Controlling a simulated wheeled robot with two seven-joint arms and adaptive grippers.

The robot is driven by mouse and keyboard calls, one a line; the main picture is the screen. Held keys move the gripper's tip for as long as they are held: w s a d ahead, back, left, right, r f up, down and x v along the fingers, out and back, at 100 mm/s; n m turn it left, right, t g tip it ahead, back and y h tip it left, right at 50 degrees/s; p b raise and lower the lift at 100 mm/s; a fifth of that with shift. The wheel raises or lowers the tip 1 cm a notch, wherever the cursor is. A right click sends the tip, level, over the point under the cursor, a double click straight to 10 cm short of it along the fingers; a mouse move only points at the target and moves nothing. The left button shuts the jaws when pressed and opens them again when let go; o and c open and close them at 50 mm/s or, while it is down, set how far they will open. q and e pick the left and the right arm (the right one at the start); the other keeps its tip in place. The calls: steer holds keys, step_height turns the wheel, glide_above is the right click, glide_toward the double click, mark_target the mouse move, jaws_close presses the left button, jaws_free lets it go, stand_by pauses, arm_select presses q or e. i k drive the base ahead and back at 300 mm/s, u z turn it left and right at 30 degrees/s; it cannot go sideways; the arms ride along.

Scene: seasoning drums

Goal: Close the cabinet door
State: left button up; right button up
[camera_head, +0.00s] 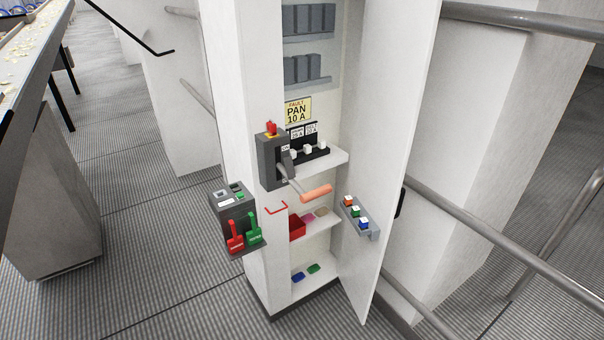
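The white cabinet (247,120) stands in the middle of the head view. Its door (385,130) hangs open on the right side, swung out toward me, and the shelves inside are exposed. A dark handle (400,203) shows at the door's outer right side. A small grey rack (361,217) with coloured-top items is fixed to the door's inner face. A switch box (271,160) with an orange-gripped lever (315,193) is on the cabinet's front and partly covers the opening. Neither of my grippers is in view.
A grey box with red and green tags (234,216) juts from the cabinet's left side. Metal rails (480,246) run behind the door at right. A conveyor (30,60) stands at far left. The striped floor in front is clear.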

mark_target(400, 35)
steer(key=u, duration=0.05)
steer(key=k, duration=0.55)
steer(key=z, duration=0.6)
steer(key=i, duration=1.45)
steer(key=u, duration=0.8)
